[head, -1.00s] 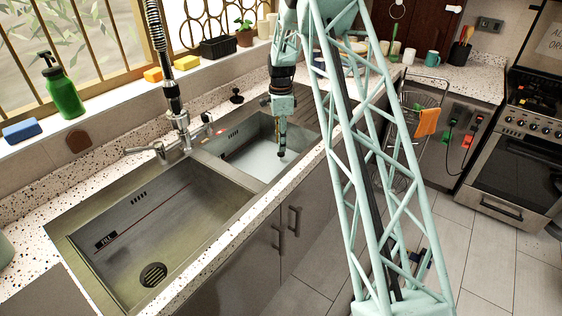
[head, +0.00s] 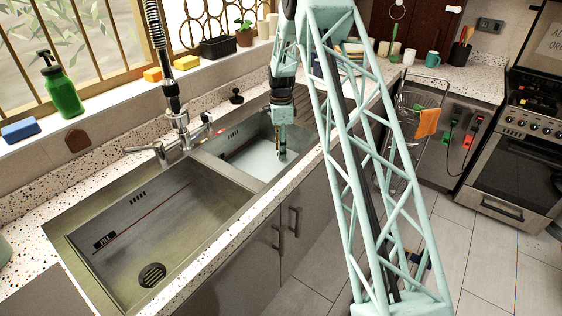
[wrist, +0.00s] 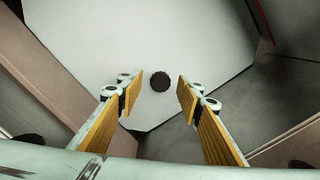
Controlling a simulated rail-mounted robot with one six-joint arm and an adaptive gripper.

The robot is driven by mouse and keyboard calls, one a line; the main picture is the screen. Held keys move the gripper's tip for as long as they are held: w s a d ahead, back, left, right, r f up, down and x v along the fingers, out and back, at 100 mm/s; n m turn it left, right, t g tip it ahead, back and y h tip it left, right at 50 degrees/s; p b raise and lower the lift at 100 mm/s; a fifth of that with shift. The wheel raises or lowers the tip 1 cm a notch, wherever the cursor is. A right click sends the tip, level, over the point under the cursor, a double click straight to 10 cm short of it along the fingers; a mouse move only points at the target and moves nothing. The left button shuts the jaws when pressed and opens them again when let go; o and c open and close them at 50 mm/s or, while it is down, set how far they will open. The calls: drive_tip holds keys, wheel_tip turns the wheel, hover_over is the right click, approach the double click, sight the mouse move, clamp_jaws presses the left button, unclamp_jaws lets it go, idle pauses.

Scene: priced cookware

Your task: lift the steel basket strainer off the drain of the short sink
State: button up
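The short sink (head: 237,146) is the far right basin, with a pale, whitish surface inside. In the wrist view a small dark round piece with a scalloped edge (wrist: 160,81) shows against that pale surface; it looks like the top of the steel basket strainer, but no steel rim or basket can be made out. My gripper (head: 282,154) points down into the short sink. In the wrist view my gripper (wrist: 155,97) is open and empty, its yellow-padded fingers on either side of the dark piece in the picture. The height gap cannot be told. In the head view the strainer is not visible.
The long sink (head: 180,215) lies in front, with an open drain (head: 152,275). A divider (head: 228,178) separates the basins. A tap (head: 180,130) stands behind them, and a dark stopper-like object (head: 236,96) sits on the back counter.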

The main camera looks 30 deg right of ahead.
drive_tip(key=shift+f, duration=1.65)
drive_tip(key=c, duration=0.9)
